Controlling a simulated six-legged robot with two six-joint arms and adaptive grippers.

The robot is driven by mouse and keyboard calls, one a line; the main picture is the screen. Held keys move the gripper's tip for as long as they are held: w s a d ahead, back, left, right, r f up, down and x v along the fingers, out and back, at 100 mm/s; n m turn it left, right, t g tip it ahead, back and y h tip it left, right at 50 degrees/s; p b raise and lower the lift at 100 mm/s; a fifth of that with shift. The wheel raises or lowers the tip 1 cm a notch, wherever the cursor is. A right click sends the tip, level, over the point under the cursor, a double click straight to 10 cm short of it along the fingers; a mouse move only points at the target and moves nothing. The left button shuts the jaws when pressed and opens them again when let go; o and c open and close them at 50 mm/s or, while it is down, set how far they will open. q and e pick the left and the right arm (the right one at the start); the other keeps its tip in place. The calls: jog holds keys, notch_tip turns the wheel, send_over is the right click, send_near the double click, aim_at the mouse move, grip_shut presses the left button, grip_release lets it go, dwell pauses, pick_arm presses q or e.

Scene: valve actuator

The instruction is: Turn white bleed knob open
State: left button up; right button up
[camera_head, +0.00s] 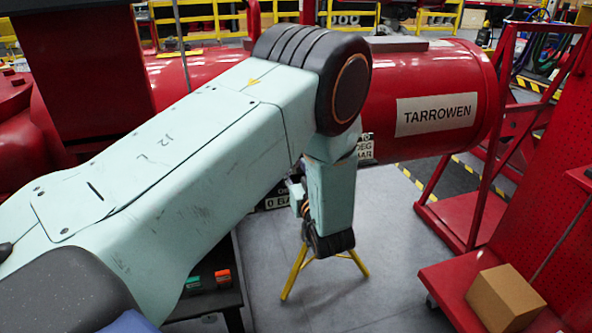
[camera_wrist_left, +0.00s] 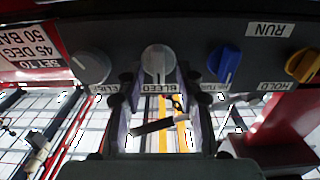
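The white bleed knob (camera_wrist_left: 158,60) is on a dark panel at the top middle of the left wrist view, above an upside-down BLEED label (camera_wrist_left: 160,88). A lighter line on the knob runs up and down in that view. My left gripper (camera_wrist_left: 156,82) is open, with one finger on each side of the knob's lower part. I see a small gap to the knob and cannot tell whether either finger touches it. My right gripper is not in view.
A grey knob (camera_wrist_left: 90,67) is left of the bleed knob; a blue knob (camera_wrist_left: 225,63) and a yellow knob (camera_wrist_left: 303,65) are to its right. The red TARROWEN cylinder (camera_head: 432,85) lies behind my arm. A cardboard box (camera_head: 506,298) sits on a red cart.

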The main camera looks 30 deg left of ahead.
pick_arm(q)
jog(key=shift+w+a+f, duration=0.15)
jog(key=shift+w+f, duration=0.05)
jog(key=shift+s+r, duration=0.15)
jog(key=shift+r, duration=0.05)
jog(key=c, duration=0.4)
grip_shut()
jog(key=shift+n, duration=0.4)
jog(key=n, duration=0.3)
jog(key=shift+n+b, duration=0.4)
jog(key=n, duration=0.3)
jog(key=shift+f+n+b, duration=0.1)
jog(key=shift+n+b, duration=0.2)
jog(key=shift+b, duration=0.1)
jog(key=n+b, duration=0.2)
jog(key=n, duration=0.4)
jog(key=shift+s, duration=0.1)
jog(key=shift+n+b, duration=0.4)
jog(key=shift+n, duration=0.8)
